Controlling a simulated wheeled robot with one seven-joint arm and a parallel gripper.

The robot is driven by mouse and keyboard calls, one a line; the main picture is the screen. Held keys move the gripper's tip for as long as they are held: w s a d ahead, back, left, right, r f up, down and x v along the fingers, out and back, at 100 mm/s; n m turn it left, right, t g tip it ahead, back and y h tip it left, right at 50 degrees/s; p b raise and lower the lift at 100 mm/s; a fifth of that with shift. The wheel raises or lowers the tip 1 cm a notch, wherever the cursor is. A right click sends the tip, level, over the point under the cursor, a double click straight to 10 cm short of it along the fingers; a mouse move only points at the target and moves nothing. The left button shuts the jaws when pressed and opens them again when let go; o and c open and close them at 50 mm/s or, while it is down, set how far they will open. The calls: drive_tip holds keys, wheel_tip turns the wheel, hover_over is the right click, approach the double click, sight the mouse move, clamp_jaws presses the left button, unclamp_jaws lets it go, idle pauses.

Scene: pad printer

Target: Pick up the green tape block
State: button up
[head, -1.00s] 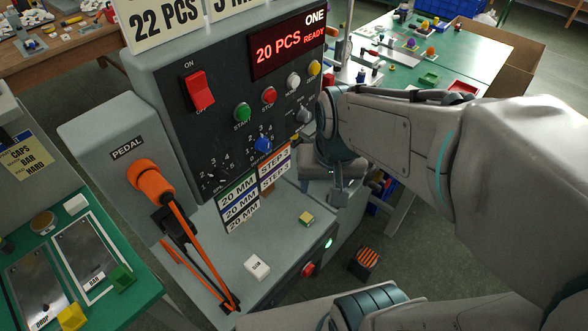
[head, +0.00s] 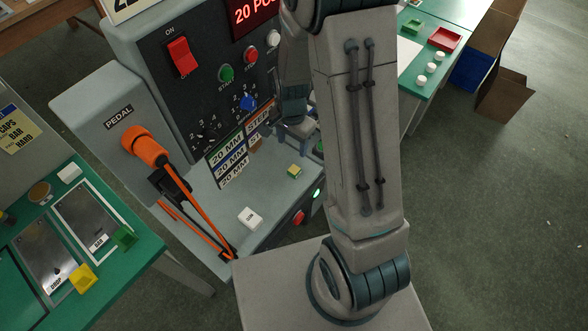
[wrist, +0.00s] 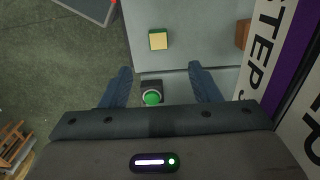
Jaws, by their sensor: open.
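A small block with a yellow top and a green edge (head: 294,170) sits on the grey machine's ledge; it also shows in the wrist view (wrist: 158,40), just beyond my fingertips and between their lines. A plain green block (head: 124,238) lies by the BAR plate on the green table at left. I cannot tell for certain which is the tape block. My gripper (wrist: 160,70) is open and empty, with its two blue fingers apart. In the head view it is partly hidden behind my arm, near the machine's front.
A white block (head: 250,217) lies on the same ledge. A green round button (wrist: 152,98) is on the machine's side, between my fingers in the wrist view. The orange-handled lever (head: 150,147) stands left. A yellow block (head: 82,278) lies by the DROP plate.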

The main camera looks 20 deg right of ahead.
hover_over(294, 169)
drive_tip(key=f, duration=0.7)
drive_tip(key=shift+s+a+f, duration=0.1)
drive_tip(key=shift+a+f, duration=0.15)
drive_tip(key=shift+f, duration=0.05)
drive_tip(key=shift+d+f+p, duration=0.2)
drive_tip(key=shift+f+p, duration=0.55)
drive_tip(key=shift+f, duration=1.9)
drive_tip(key=c, duration=1.1)
